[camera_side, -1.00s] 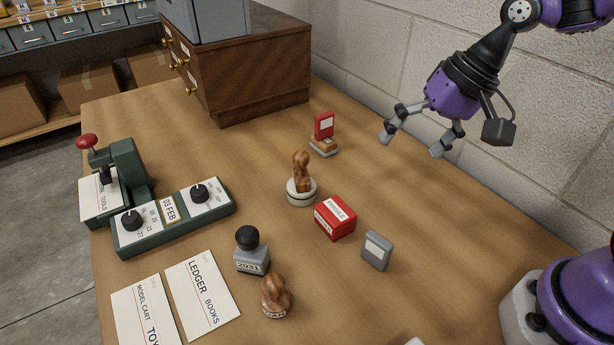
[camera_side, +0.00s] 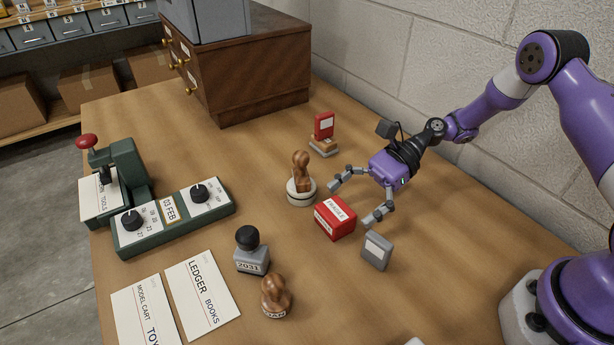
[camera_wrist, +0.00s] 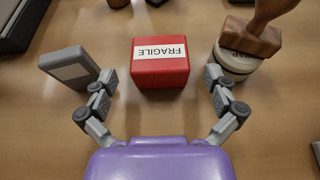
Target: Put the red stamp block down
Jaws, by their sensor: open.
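The red stamp block (camera_side: 334,219) rests on the table, with a white label on its top. In the wrist view the red block (camera_wrist: 160,72) lies ahead of my gripper, its label reading FRAGILE. My gripper (camera_side: 350,205) is open and low over the table, on the wall side of the block. In the wrist view the fingers of my gripper (camera_wrist: 160,85) are spread wide, one to each side of the block, and nothing is between the tips that touches them.
A wooden-handled stamp on a round pale base (camera_side: 302,182) stands close on one side, a grey block (camera_side: 377,251) on the other. Farther back is a red-topped stamp (camera_side: 323,136). A black-knobbed stamp (camera_side: 250,252), a small wooden stamp (camera_side: 276,297) and a green date device (camera_side: 175,217) stand left.

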